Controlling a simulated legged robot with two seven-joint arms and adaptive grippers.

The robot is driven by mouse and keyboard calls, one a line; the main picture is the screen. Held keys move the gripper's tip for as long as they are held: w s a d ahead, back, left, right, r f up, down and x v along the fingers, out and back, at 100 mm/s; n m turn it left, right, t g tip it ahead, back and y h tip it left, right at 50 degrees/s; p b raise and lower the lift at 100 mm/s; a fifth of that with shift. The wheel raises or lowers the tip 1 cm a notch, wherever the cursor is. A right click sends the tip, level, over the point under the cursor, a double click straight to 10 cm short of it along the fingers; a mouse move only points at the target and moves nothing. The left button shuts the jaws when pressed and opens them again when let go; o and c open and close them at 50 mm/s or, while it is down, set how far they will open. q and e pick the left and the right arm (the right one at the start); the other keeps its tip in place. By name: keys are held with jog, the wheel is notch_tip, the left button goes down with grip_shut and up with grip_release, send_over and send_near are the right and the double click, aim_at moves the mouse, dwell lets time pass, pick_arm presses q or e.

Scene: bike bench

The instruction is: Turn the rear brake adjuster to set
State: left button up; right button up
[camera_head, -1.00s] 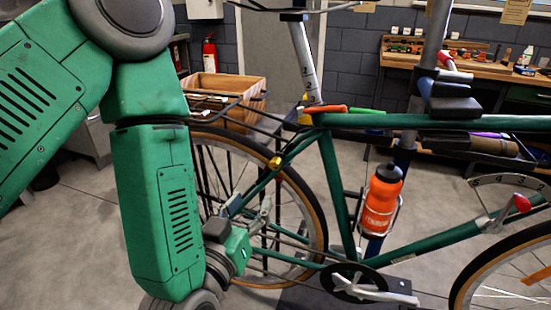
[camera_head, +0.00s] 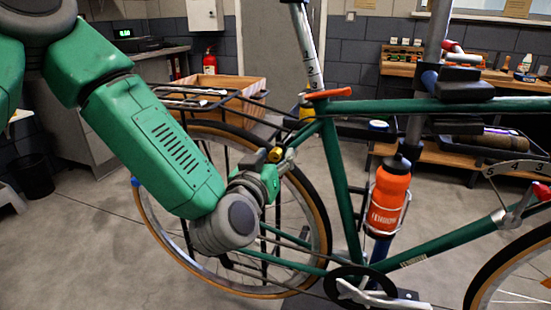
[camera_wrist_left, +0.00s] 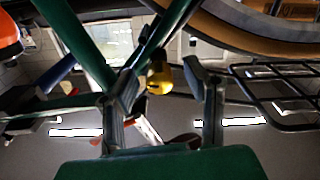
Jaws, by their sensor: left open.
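The rear brake adjuster looks to be the small yellow knob (camera_head: 275,155) on the green bike frame, just above the rear wheel. My left gripper (camera_head: 285,163) is right beside it, reaching up from below. The numbers on the knob, if any, are too small to read. My right gripper is not in view.
The green frame tubes (camera_head: 338,180), rear wheel (camera_head: 318,235) and black rear rack (camera_head: 225,98) crowd around the knob. An orange bottle (camera_head: 388,200) sits in its cage. A numbered dial with a red-tipped lever (camera_head: 541,190) is at the right. A wooden box (camera_head: 250,90) stands behind the rack.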

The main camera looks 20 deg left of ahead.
pick_arm(q)
jog(key=shift+w, duration=0.3)
grip_shut()
jog(key=shift+n, duration=0.8)
jog(key=shift+n+p, duration=0.35)
jog(key=shift+n, duration=0.65)
grip_release()
